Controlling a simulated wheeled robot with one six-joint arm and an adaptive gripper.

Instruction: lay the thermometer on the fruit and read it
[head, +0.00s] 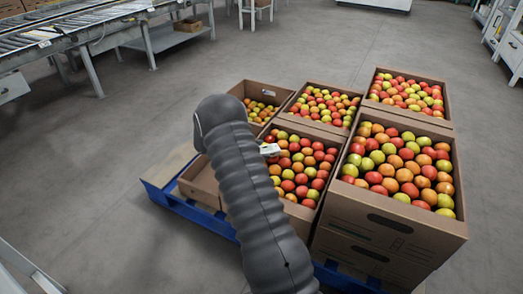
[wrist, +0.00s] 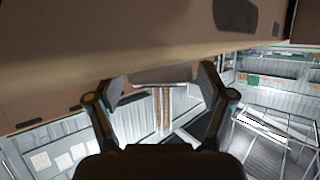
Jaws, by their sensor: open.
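A small pale device with a greenish face, seemingly the thermometer (head: 270,149), shows just right of my arm, at the left side of the fruit in the front middle carton (head: 307,222). Whether it rests flat on the fruit is too small to tell. The fruit (head: 300,165) is red, orange and yellow-green tomatoes. My gripper (wrist: 162,82) is open in the wrist view, with nothing seen between its fingers. A brown cardboard surface (wrist: 150,45) fills the top of that view, close to the fingers. In the head view my arm hides the gripper.
More cartons stand on a blue pallet (head: 190,212): a tall front right one (head: 385,235), two full ones behind, and a partly filled back left one (head: 238,88). A low carton (head: 200,185) is left of my arm. A roller conveyor (head: 60,45) is at upper left. Floor between is clear.

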